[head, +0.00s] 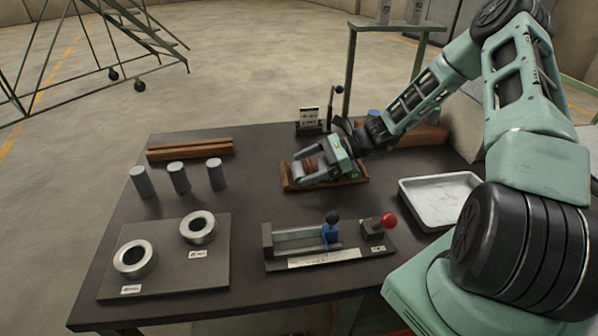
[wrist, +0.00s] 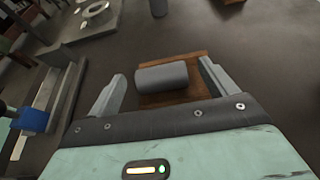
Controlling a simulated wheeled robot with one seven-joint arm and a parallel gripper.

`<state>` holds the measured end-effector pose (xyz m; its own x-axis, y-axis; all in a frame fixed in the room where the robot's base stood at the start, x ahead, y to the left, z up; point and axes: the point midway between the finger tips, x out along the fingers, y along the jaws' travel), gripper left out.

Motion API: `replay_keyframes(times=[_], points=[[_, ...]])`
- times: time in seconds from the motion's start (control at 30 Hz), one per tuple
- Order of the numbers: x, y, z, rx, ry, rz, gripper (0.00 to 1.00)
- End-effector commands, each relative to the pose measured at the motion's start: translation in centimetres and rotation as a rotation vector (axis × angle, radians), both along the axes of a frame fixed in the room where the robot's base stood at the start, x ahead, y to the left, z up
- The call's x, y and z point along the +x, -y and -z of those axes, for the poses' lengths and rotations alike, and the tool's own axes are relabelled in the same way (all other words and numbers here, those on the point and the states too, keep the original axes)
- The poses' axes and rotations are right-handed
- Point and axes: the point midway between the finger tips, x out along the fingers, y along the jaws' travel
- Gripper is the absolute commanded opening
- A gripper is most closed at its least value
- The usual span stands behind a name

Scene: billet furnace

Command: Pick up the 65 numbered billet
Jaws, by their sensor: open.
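A grey cylindrical billet (wrist: 162,77) lies on its side on a wooden tray (wrist: 190,94) in the wrist view. My gripper (wrist: 161,72) is open, with one finger to each side of the billet and gaps between. In the head view my gripper (head: 312,168) is low over the wooden tray (head: 352,181) at the middle of the table and largely hides what lies there. Three more grey billets stand upright at the left: one (head: 143,182), a second (head: 179,178) and a third (head: 216,174). No number is readable on any billet.
A plate with two metal rings (head: 134,259) is at the front left. A gauge fixture with blue slider (head: 330,232) and a red knob (head: 388,220) are at the front. A white tray (head: 443,201) is at right. Wooden bars (head: 190,149) lie behind the upright billets.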

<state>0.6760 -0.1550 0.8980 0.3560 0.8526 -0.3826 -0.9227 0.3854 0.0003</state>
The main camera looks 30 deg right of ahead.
Motion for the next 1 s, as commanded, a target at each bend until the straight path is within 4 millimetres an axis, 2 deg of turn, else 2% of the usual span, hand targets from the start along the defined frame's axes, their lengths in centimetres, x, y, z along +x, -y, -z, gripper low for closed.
replay_keyframes(times=[0.23, 0.47, 0.77, 1.0], points=[[0.1, -0.1, 0.1, -0.001, 0.000, 0.001, 0.85], [0.1, -0.1, 0.1, 0.000, 0.000, 0.001, 0.21], [0.1, -0.1, -0.2, 0.000, 0.002, 0.000, 0.20], [0.1, -0.1, -2.2, 0.000, 0.003, 0.000, 0.20]])
